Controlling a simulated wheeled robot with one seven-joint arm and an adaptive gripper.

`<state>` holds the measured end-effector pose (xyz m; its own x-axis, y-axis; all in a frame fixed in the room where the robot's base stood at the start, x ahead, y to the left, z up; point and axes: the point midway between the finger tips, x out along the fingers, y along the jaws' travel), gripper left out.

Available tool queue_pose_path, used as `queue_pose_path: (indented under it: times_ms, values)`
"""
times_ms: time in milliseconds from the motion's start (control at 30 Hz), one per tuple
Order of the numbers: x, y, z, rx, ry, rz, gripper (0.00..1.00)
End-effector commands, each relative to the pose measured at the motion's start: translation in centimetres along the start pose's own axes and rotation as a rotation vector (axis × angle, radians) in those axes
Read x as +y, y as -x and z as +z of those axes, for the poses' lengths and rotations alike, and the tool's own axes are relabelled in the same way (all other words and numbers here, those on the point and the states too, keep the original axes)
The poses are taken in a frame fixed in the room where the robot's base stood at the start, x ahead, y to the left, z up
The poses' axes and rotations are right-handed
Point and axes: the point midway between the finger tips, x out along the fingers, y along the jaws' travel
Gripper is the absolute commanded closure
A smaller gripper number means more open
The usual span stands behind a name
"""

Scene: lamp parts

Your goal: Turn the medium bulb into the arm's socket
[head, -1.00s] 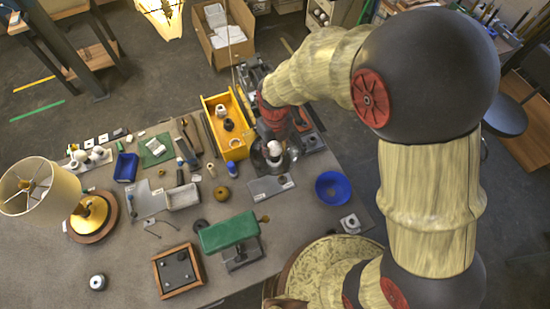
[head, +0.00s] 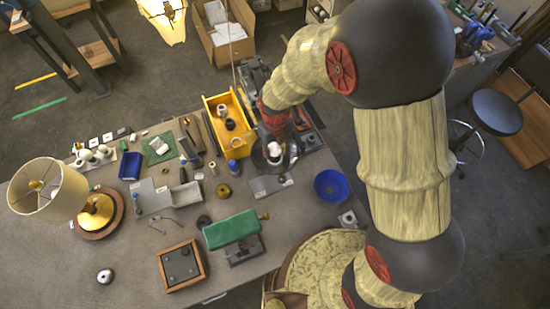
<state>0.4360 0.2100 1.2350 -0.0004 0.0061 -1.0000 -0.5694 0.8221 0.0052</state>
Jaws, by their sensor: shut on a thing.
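My gripper (head: 274,159) is over the far right part of the workbench, beside the yellow bin. It is shut on a small white rounded thing that looks like the medium bulb (head: 274,148). The dark fingers and wrist cover part of the bulb. The arm's socket cannot be made out; it may be hidden at or under the gripper. I cannot tell whether the bulb touches a socket. Several other white bulbs (head: 102,151) stand in a rack at the far left of the bench.
The yellow bin (head: 215,103) stands just left of my gripper. A blue bowl (head: 331,184) is to the right, and a green-topped stand (head: 231,229) is nearer. A table lamp (head: 50,189) stands at the left. The near left bench top is mostly clear.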

Motion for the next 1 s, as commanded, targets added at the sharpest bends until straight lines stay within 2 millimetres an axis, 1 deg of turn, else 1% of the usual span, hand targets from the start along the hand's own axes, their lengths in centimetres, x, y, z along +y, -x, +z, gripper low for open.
queue_pose_path:
  times_ms: [167, 600, 633, 867, 1000]
  values:
    - [0.00, 0.21, -0.17, 0.002, -0.007, 0.000, 0.86]
    - [0.02, -0.06, -0.43, 0.006, -0.012, 0.001, 0.86]
    - [0.03, -0.07, -0.44, 0.006, -0.012, 0.001, 0.67]
    - [0.02, -0.05, -0.37, 0.004, -0.012, 0.001, 0.54]
    - [0.02, -0.04, -0.33, 0.004, -0.012, 0.001, 0.54]
